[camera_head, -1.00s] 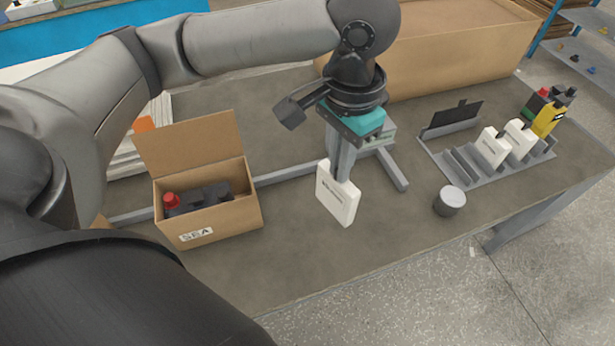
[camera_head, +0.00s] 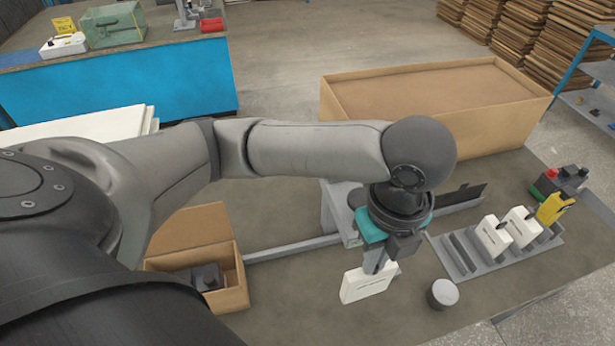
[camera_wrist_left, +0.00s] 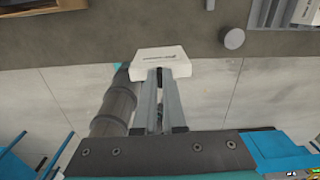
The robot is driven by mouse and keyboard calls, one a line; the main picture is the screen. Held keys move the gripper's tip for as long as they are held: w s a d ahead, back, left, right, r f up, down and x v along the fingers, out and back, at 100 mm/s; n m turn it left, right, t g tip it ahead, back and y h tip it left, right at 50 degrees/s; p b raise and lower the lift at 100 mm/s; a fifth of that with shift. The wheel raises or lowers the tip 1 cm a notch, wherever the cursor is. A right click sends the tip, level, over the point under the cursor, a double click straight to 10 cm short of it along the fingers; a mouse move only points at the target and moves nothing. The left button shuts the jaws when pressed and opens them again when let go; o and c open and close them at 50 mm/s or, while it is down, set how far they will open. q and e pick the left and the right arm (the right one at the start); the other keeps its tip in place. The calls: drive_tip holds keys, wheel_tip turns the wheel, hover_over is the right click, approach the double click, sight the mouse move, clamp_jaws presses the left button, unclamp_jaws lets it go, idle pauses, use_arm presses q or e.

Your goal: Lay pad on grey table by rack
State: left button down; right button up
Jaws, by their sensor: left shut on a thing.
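My left gripper (camera_head: 380,266) is shut on a white pad (camera_head: 366,284) with small dark print on its face. The pad hangs tilted below the fingers over the grey table (camera_head: 310,295); whether it touches the table I cannot tell. In the left wrist view the pad (camera_wrist_left: 160,60) sits at the fingertips (camera_wrist_left: 160,76), near the table's edge. The grey slotted rack (camera_head: 458,254) lies to the right of the pad, apart from it, and holds two similar white blocks (camera_head: 492,236). My right gripper is not in view.
A small grey cylinder (camera_head: 443,294) stands between the pad and the rack's near side. An open carton (camera_head: 228,272) with dark contents is at left. A large cardboard box (camera_head: 440,105) stands behind. Bare tabletop lies between carton and pad.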

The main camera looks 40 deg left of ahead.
use_arm(q)
drive_tip(key=shift+m, duration=0.3)
drive_tip(key=shift+f, duration=0.3)
wheel_tip(320, 180, down, 19)
drive_tip(key=b, duration=0.4)
drive_tip(key=shift+f, duration=0.15)
drive_tip(key=c, duration=1.5)
unclamp_jaws()
drive_tip(key=shift+f, duration=0.15)
drive_tip(key=o, duration=0.5)
